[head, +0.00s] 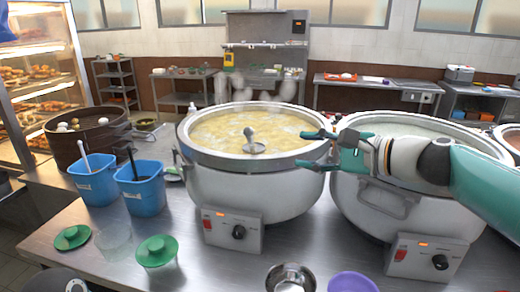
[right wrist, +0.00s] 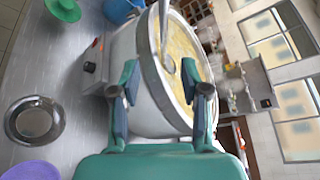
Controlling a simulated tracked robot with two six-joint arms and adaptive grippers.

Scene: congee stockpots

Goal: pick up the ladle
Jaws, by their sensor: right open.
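The ladle is apart from the fingers. My left gripper is not in view.
A second stockpot (head: 372,206) stands close on the right, under my right arm. Two blue containers (head: 95,182), green lids (head: 157,250), a steel bowl (head: 290,278) and a purple bowl (head: 352,283) sit around the pots. Bare steel counter (head: 205,268) shows in front.

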